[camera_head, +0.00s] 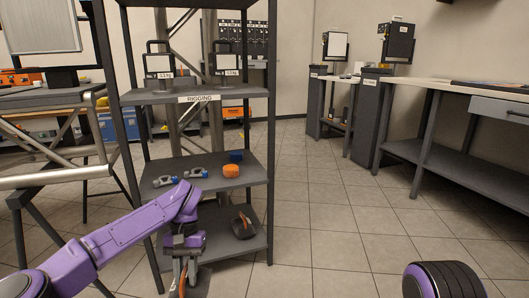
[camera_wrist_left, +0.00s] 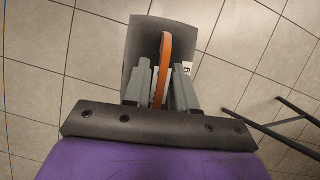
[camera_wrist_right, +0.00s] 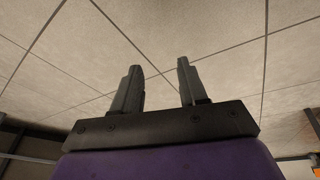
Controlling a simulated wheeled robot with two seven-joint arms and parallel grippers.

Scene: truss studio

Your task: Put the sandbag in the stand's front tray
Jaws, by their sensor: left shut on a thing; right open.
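My left gripper (camera_head: 180,272) is shut on the orange strap (camera_wrist_left: 164,65) of a dark grey sandbag (camera_wrist_left: 141,38). The bag hangs over tiled floor in the left wrist view. A similar dark bag with an orange strap (camera_head: 243,225) lies on the rack's lowest shelf. I cannot make out a stand's front tray for certain.
The rack (camera_head: 197,96) labelled RIGGING holds two weights on its upper shelf, and clamps with blue and orange rolls below. A metal truss (camera_head: 60,174) is at left. Dark pedestals (camera_head: 371,120) and a workbench (camera_head: 450,92) stand at right. The floor (camera_head: 330,220) between is clear.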

